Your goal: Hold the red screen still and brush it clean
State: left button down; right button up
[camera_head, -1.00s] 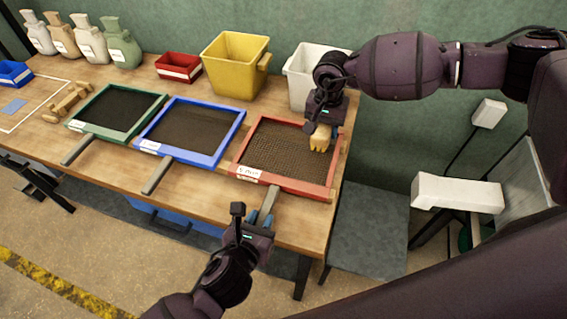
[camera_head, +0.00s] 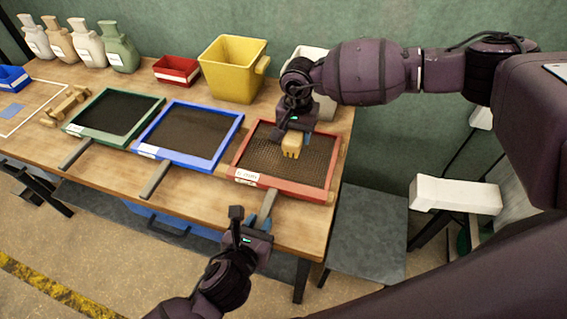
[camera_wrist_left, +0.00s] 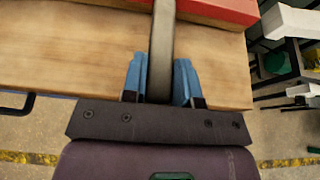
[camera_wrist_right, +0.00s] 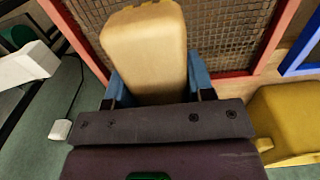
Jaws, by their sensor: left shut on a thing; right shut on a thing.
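The red screen (camera_head: 333,178) lies on the table at its right end, a red frame around a brown mesh, with a white label at its near left corner. Its grey handle (camera_head: 267,204) points over the table's front edge. My left gripper (camera_head: 258,232) is shut on this handle, which also shows between the blue fingers in the left wrist view (camera_wrist_left: 161,50). My right gripper (camera_head: 294,133) is shut on a pale yellow brush (camera_head: 291,147) over the mesh. The brush also shows in the right wrist view (camera_wrist_right: 146,50). Its contact with the mesh is hidden.
A blue screen (camera_head: 224,147) lies close on the left, then a green screen (camera_head: 75,130). A yellow bucket (camera_head: 232,72), a white bucket (camera_head: 325,105) and a red bin (camera_head: 177,71) stand behind.

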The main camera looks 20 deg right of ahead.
aim_at(305, 168)
jog(key=shift+w+a+f, duration=0.2)
jog(key=shift+w+a, duration=0.2)
jog(key=shift+a, duration=1.5)
jog(key=shift+w+a+f, duration=0.2)
jog(key=shift+w+a, duration=0.2)
jog(key=shift+a, duration=1.45)
jog(key=shift+w+a+f, duration=0.2)
jog(key=shift+w+a, duration=0.2)
jog(key=shift+a, duration=1.5)
jog(key=shift+f, duration=0.2)
jog(key=shift+f, duration=0.45)
jog(key=shift+f, duration=0.75)
